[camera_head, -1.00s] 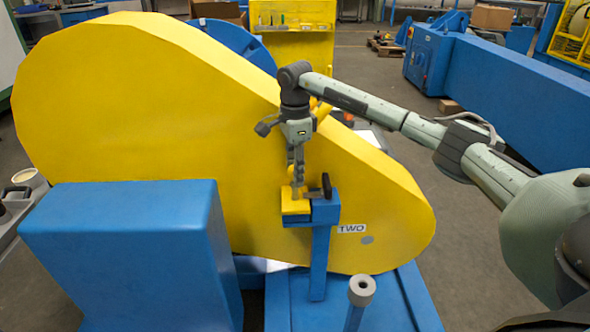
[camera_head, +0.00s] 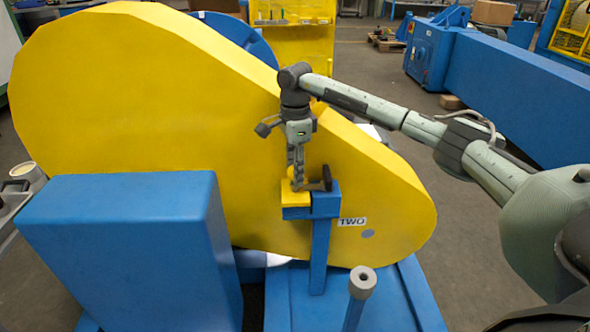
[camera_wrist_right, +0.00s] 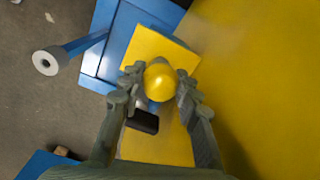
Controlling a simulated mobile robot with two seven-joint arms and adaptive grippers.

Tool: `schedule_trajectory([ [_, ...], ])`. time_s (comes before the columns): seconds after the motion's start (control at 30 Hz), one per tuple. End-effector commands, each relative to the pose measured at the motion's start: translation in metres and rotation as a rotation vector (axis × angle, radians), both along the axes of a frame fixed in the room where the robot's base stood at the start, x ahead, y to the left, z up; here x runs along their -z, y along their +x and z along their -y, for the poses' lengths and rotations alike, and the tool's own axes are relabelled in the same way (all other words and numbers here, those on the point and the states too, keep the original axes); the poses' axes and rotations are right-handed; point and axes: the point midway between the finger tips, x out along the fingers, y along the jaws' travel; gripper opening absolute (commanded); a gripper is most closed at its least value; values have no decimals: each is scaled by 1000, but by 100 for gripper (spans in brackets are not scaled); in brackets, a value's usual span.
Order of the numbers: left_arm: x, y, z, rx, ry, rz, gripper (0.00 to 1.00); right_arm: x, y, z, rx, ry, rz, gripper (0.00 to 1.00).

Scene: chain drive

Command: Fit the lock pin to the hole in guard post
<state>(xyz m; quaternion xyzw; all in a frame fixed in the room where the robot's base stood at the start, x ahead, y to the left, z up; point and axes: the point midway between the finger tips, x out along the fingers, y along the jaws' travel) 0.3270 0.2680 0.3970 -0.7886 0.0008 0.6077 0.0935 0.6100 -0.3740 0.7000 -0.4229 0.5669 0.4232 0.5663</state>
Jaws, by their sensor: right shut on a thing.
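My right gripper (camera_head: 298,184) points down just above the yellow block (camera_head: 293,199) on top of the blue guard post (camera_head: 320,255). In the wrist view the right gripper (camera_wrist_right: 157,88) is shut on a yellow ball-headed part (camera_wrist_right: 159,81), which I take as the lock pin. Its lower end and the hole are hidden below the ball, so I cannot tell whether the pin is in the hole. A black handle-like part (camera_head: 326,178) stands close beside the fingers; it also shows in the wrist view (camera_wrist_right: 143,121). My left gripper is out of view.
The large yellow chain guard (camera_head: 150,100) stands right behind the post. A blue block (camera_head: 130,250) fills the front left. A short blue post with a grey ringed top (camera_head: 362,280) stands at front right.

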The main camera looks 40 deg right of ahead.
Motion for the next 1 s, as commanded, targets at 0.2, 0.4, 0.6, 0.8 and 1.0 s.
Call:
schedule_trajectory([
  [0.2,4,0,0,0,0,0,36,7,0,1,1,-1,0,0],
  [0.4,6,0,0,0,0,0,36,12,0,1,1,0,0,0],
  [0.6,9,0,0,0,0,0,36,17,0,1,1,0,0,0],
  [0.8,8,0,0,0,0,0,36,15,0,0,1,0,1,56],
  [1.0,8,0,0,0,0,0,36,15,0,1,1,-1,2,56],
])
